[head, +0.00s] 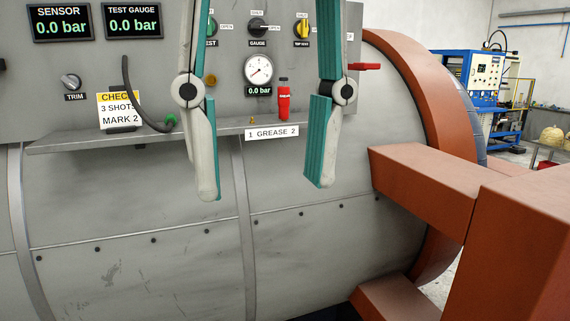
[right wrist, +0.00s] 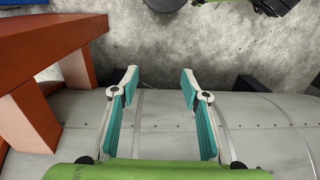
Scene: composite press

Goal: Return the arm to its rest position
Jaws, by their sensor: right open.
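My right gripper (head: 263,192) hangs in front of the press in the head view. Its two teal-and-white fingers point down and are spread wide apart, with nothing between them. The control panel, the label strip and the grey shell show behind them. In the right wrist view the same gripper (right wrist: 158,76) is open and empty, with the curved grey shell behind it. My left gripper is in neither view.
The panel (head: 225,85) carries knobs, a dial gauge (head: 258,70) and a red grease tube (head: 284,104) behind the fingers. The grey cylinder (head: 140,190) fills the area below. Orange frame beams (head: 425,185) stand at right. Concrete floor (right wrist: 240,50) shows in the wrist view.

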